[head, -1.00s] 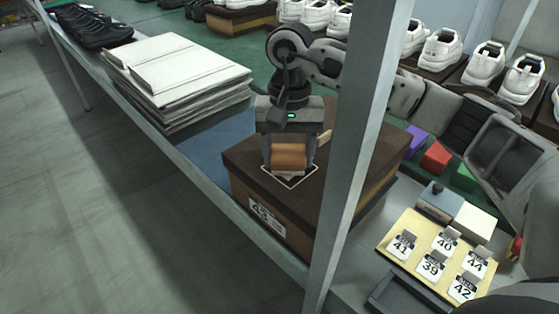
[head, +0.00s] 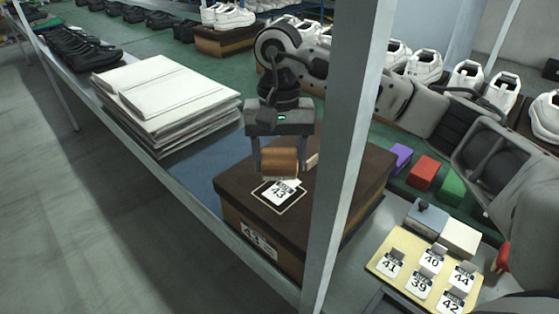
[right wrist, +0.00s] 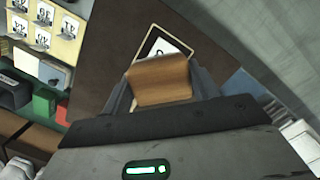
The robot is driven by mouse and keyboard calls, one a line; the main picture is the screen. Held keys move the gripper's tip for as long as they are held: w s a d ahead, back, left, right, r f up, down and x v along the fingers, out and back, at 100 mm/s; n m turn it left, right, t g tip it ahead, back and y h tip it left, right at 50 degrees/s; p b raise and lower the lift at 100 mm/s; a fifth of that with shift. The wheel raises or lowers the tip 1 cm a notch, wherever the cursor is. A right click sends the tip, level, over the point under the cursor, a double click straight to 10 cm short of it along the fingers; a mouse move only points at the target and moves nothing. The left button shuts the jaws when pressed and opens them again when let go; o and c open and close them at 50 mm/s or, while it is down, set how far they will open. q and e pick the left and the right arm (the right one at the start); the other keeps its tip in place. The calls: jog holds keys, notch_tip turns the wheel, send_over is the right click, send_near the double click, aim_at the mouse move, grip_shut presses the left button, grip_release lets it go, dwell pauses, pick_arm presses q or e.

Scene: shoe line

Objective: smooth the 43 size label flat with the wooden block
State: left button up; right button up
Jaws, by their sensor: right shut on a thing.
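My right gripper (head: 282,165) is shut on the wooden block (head: 279,160), an orange-brown piece with a paler underside. It holds the block over the dark lid of the shoe box (head: 340,185), at the far edge of the 43 size label (head: 282,194). The label lies inside a pale square outline on the lid, slightly askew, its far edge close under the block. I cannot tell whether block and label touch. In the right wrist view the block (right wrist: 160,80) hides part of the label (right wrist: 166,47). My left gripper is not in view.
A grey post (head: 345,150) stands in front of the box. A yellow card (head: 383,279) with several other size labels lies at lower right, near a blue-grey block (head: 427,218) and a white box (head: 461,238). White cardboard sheets (head: 165,95) are stacked at left.

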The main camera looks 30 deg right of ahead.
jog(key=shift+r, duration=0.3)
jog(key=shift+r, duration=0.1)
jog(key=shift+r+p, duration=1.05)
jog(key=shift+r, duration=0.5)
